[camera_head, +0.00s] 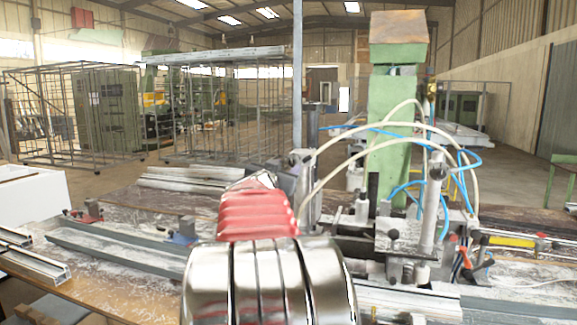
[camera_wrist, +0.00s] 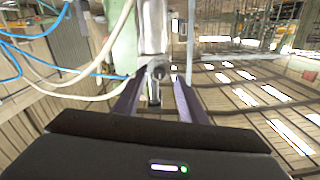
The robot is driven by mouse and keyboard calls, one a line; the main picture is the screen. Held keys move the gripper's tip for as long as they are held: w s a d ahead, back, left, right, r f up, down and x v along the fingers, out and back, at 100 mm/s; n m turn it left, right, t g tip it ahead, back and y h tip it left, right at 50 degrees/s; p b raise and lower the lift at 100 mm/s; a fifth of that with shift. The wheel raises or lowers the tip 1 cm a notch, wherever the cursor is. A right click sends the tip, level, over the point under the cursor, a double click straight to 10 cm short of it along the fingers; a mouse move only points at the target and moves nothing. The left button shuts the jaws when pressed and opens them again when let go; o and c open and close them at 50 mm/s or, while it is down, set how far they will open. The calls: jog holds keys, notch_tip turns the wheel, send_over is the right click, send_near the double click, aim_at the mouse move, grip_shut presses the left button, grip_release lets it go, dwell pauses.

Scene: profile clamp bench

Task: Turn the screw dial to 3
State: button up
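In the wrist view, a small round metal knob with a short stem (camera_wrist: 157,71), which looks like the screw dial, sits at the end of a silver cylinder (camera_wrist: 155,25). My gripper (camera_wrist: 160,82) has its two dark purple fingers apart, one on each side of the knob and stem. A gap shows beside the stem, and I cannot tell whether either finger touches. No dial marking or number is legible. In the head view, the dark grey end of my gripper (camera_head: 288,181) shows behind my red-sleeved arm, close to an upright metal cylinder (camera_head: 312,128). My arm hides much of this spot.
A green machine column (camera_head: 391,130) stands behind the bench, with pale hoses (camera_head: 345,150) and blue hoses arching in front. Another clamp with a dark knob (camera_head: 437,173) stands to the right. Aluminium profiles (camera_head: 120,247) lie along the bench at left. Wire cages (camera_head: 60,115) stand farther back.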

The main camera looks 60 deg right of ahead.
aim_at(292, 163)
jog(key=shift+w+d, duration=0.2)
jog(key=shift+d, duration=0.95)
jog(key=shift+w+d, duration=0.15)
jog(key=shift+d, duration=0.95)
jog(key=shift+c, duration=0.7)
grip_shut()
